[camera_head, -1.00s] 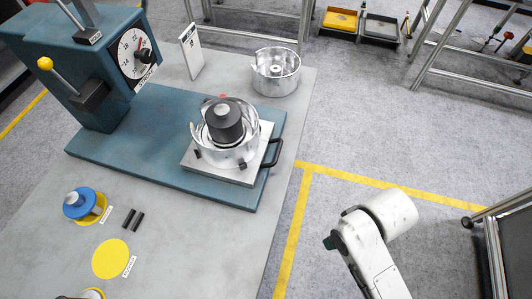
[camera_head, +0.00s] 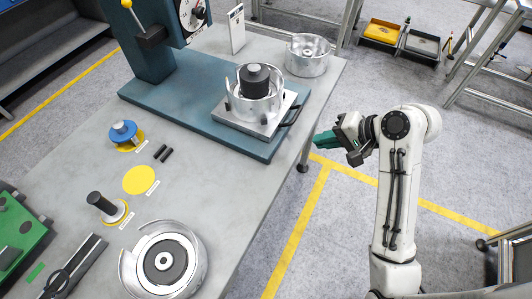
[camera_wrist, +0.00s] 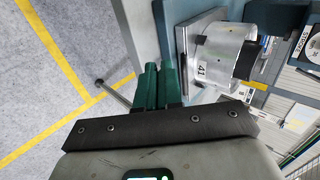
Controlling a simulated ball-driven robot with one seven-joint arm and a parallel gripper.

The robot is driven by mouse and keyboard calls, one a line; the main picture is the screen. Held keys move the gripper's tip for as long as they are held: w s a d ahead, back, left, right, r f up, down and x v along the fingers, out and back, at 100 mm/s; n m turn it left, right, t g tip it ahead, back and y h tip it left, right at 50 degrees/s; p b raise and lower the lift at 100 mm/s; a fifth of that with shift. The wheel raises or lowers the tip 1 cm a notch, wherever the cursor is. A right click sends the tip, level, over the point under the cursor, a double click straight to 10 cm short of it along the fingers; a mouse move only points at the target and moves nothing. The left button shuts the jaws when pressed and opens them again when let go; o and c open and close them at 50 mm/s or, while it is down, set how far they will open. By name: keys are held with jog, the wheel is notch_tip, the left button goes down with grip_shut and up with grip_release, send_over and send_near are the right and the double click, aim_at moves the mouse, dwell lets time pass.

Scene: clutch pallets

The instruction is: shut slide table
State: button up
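The slide table is a grey square plate (camera_head: 254,129) on the blue press base (camera_head: 188,106), with a black bar handle (camera_head: 291,115) on its right side. It carries a silver clutch housing (camera_head: 268,106) with a dark cylinder (camera_head: 255,80) standing in it. The plate (camera_wrist: 196,42) and housing (camera_wrist: 222,48) also show in the wrist view, turned sideways. My gripper (camera_head: 318,140) is to the right of the handle, apart from it, beyond the bench edge. Its green fingers lie side by side in the wrist view (camera_wrist: 158,68) with nothing visible between them.
The blue press column (camera_head: 150,60) with a dial stands behind left. Another silver housing (camera_head: 308,58) and a white sign (camera_head: 236,30) are at the bench's back. A blue-topped part (camera_head: 123,130) and other parts lie at the front left. Open floor is to the right.

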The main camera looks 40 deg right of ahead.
jog(key=shift+w+r, duration=0.1)
jog(key=shift+r, duration=0.05)
grip_shut()
jog(key=x, duration=0.9)
jog(key=shift+w+a, duration=0.15)
jog(key=shift+w, duration=0.05)
jog(key=shift+w+a+f+p, duration=0.1)
jog(key=shift+w+a+p, duration=0.15)
jog(key=shift+w, duration=0.4)
jog(key=shift+w+a+f+p, duration=0.15)
jog(key=shift+w+a, duration=0.1)
jog(key=shift+w, duration=0.45)
jog(key=shift+w+a+r+p, duration=0.1)
jog(key=shift+w+a+p, duration=0.15)
jog(key=shift+w, duration=0.4)
